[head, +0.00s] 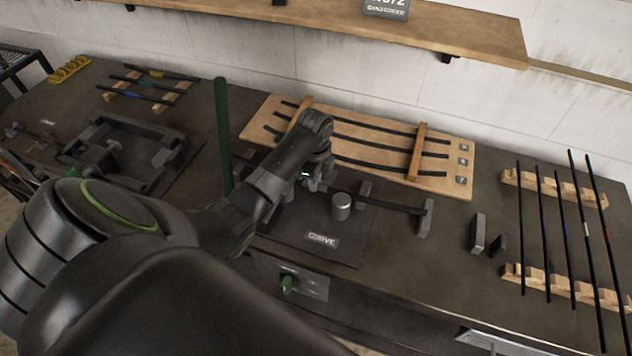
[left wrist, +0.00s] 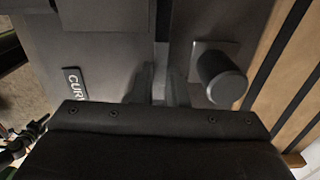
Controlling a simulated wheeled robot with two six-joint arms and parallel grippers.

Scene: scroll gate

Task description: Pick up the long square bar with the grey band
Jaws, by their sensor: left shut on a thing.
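Several long dark bars lie across a notched wooden rack at the right of the head view. One long bar (head: 586,228) there has a pale grey-white band near its middle; whether it is square is too small to tell. My left gripper (head: 318,186) is far from it, low over the bending fixture on the bench. It is shut on a dark bar (head: 390,205) that runs right through upright grey supports. In the left wrist view, the fingers (left wrist: 162,85) close around this narrow bar (left wrist: 162,55). My right gripper is not in view.
The fixture plate (head: 340,250) carries a round metal post (head: 341,206). A green upright post (head: 222,135) stands left of my left forearm. A wooden board (head: 455,185) with curved dark strips lies behind. Small grey blocks (head: 479,233) stand before the notched rack (head: 525,183).

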